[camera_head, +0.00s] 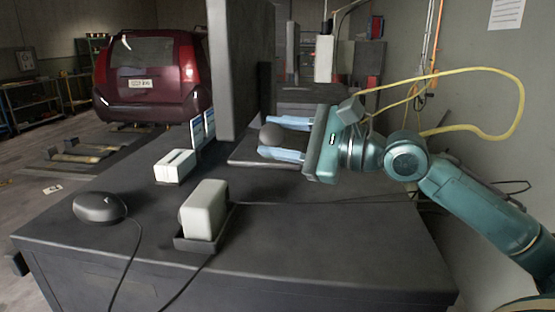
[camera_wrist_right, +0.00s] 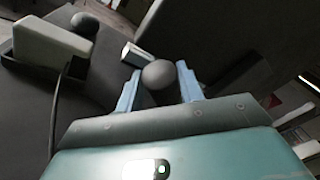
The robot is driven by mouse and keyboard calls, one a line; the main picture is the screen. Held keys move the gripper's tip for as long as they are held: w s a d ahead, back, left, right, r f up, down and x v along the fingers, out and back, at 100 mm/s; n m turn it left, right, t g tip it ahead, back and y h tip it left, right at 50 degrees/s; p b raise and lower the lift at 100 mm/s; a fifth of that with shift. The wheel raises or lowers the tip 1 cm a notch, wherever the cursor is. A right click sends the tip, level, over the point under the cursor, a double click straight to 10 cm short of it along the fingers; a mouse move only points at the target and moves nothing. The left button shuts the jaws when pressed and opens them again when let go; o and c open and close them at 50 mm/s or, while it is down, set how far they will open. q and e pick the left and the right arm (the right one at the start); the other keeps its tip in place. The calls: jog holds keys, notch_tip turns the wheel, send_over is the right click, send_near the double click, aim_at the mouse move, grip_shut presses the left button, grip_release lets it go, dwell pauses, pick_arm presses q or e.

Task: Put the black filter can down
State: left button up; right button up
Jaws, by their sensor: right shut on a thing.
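The black filter can (camera_head: 272,136) shows as a dark, rounded shape between the pale blue fingers of my right gripper (camera_head: 283,139). The right gripper is shut on it, over the back part of the dark desk (camera_head: 330,245). In the right wrist view the can (camera_wrist_right: 158,75) sits between the two fingertips of the right gripper (camera_wrist_right: 160,86), its rounded end showing. The rest of the can is hidden by the fingers and palm. I cannot tell how far its underside is from the desk. My left gripper is not in view.
A white device (camera_head: 204,210) stands in a black tray (camera_head: 192,243) at the desk's front. A white box (camera_head: 175,166), small cards (camera_head: 203,128) and a dark rounded device (camera_head: 99,207) with a cable are left. A tall dark panel (camera_head: 238,65) rises behind. The desk's front right is mostly clear.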

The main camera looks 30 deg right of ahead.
jog(key=shift+f, duration=1.5)
jog(key=shift+f, duration=0.15)
jog(key=o, duration=1)
